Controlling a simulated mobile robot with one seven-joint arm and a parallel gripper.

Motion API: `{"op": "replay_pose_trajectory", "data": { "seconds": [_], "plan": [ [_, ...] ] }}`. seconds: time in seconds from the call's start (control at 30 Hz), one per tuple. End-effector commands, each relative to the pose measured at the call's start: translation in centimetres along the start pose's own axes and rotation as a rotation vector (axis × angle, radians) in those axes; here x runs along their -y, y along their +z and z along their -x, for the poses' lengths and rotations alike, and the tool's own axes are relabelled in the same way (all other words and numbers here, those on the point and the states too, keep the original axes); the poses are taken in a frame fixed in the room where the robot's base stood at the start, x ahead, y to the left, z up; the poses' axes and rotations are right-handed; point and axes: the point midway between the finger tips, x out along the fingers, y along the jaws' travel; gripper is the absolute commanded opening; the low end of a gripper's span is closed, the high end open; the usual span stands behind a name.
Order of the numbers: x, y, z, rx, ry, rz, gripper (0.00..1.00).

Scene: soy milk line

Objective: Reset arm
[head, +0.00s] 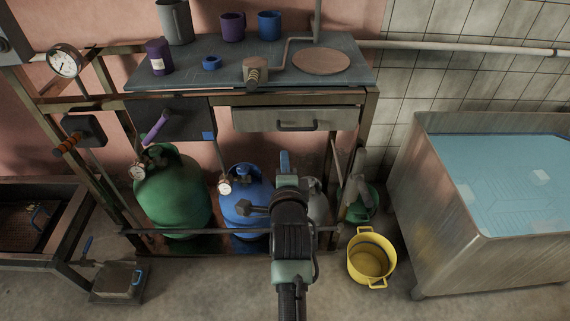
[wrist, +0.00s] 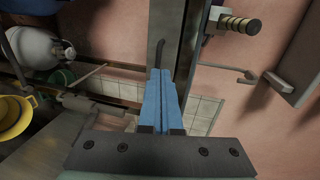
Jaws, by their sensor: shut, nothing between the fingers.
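My arm reaches up from the bottom middle of the head view. My gripper (head: 285,161) is in front of the workbench, over the lower shelf area and below the drawer. Its blue fingers are pressed together and hold nothing. In the wrist view, the closed fingers of my gripper (wrist: 159,102) point up the picture, with the dark mount below them. My arm hides part of the blue gas cylinder (head: 243,190) and the grey cylinder beside it.
The workbench (head: 270,75) carries mugs and a round wooden board (head: 321,61). A drawer (head: 290,118) sits below its top. A green cylinder (head: 172,195) stands left, a yellow pot (head: 371,256) on the floor right, and a water-filled metal tank (head: 425,215) far right. The front floor is mostly clear.

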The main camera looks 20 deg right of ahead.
Motion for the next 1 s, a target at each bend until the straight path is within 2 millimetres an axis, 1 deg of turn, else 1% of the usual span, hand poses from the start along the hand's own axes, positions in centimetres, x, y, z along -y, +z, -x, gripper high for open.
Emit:
{"op": "replay_pose_trajectory", "data": {
  "seconds": [0.03, 0.2, 0.4, 0.47, 0.5, 0.57, 0.67, 0.7, 0.77, 0.8, 0.87, 0.9, 0.97, 1.0],
  "plan": [
    [0.0, 0.0, 0.7, 0.001, 0.001, 0.002, 0.0],
    [-0.1, 0.0, 2.0, 0.0, 0.002, 0.002, 0.0],
    [0.0, 0.0, 2.4, 0.0, 0.0, 0.002, 0.0],
    [0.9, 0.2, 2.4, 0.003, -0.015, 0.019, 0.0],
    [2.0, 0.5, 2.5, 0.007, -0.033, 0.042, 0.0],
    [4.5, 1.1, 2.7, 0.013, -0.076, 0.097, 0.0],
    [10.6, 2.6, 3.9, 0.02, -0.182, 0.241, 0.0],
    [13.5, 3.3, 4.7, 0.017, -0.234, 0.312, 0.0],
    [17.8, 4.3, 6.3, 0.006, -0.315, 0.42, 0.0],
    [20.6, 5.0, 7.5, -0.007, -0.37, 0.493, 0.0],
    [24.6, 5.8, 9.7, -0.035, -0.451, 0.6, 0.0],
    [27.2, 6.4, 11.4, -0.059, -0.506, 0.672, 0.0],
    [30.8, 7.1, 14.1, -0.104, -0.587, 0.777, 0.0],
    [33.1, 7.6, 16.1, -0.14, -0.64, 0.846, 0.0]
  ]
}}
